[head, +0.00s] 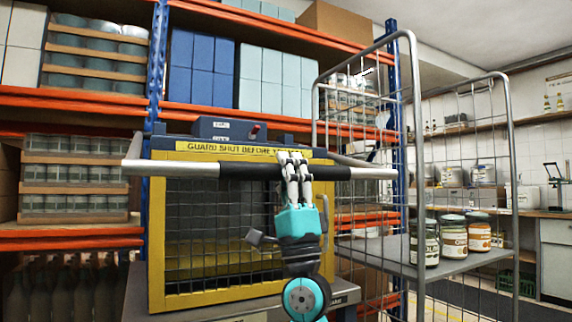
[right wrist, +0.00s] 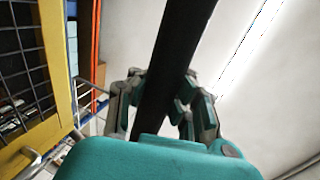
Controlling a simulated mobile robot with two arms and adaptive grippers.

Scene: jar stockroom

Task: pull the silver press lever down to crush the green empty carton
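The press (head: 157,225) has a yellow frame, a dark mesh guard that looks shut and a sign reading "GUARD SHUT BEFORE". Its silver lever (head: 165,169) runs level across the front near the top, with a black grip in the middle. My right gripper (head: 294,160) comes up from below and is shut on the black grip. In the right wrist view the grip (right wrist: 172,60) passes between the two fingers, which close against its sides. I cannot make out the green carton; behind the mesh only dim yellowish shapes show. My left gripper is not in view.
A wire cage trolley (head: 414,150) stands close on the right, with several jars on its shelf (head: 400,268). Orange and blue racking (head: 156,60) with boxes and jar packs rises behind the press. A counter stands at the far right.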

